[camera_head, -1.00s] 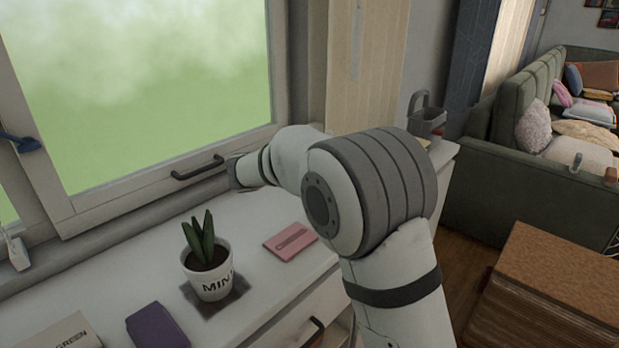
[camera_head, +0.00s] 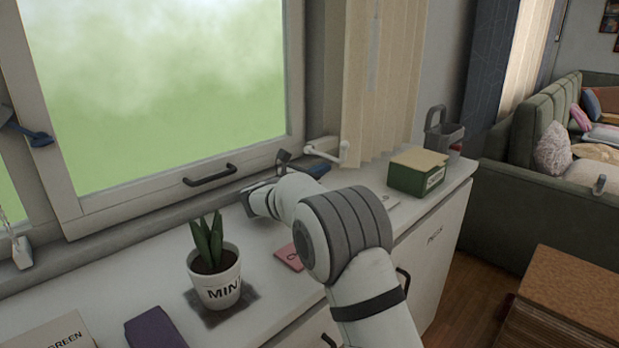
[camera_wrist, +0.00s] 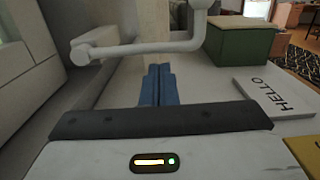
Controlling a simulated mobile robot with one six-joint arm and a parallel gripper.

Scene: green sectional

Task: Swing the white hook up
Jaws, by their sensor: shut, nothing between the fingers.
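The white hook (camera_head: 325,154) is at the right end of the window sill, in front of the beige blind. In the wrist view the white hook (camera_wrist: 140,47) is a roughly level bar with a rounded knob at its left end and an upward bend at its right. My gripper (camera_head: 318,171) is just below and to the left of the hook in the head view. In the wrist view its blue fingers (camera_wrist: 158,85) are together and empty, pointing toward the bar from below. Whether they touch it I cannot tell.
A green box (camera_head: 416,175) stands right of the hook, with a grey caddy (camera_head: 445,130) behind. A HELLO card (camera_wrist: 276,95) lies to the right in the wrist view. A potted plant (camera_head: 215,270), pink item (camera_head: 288,257) and purple item (camera_head: 154,328) are on the white counter.

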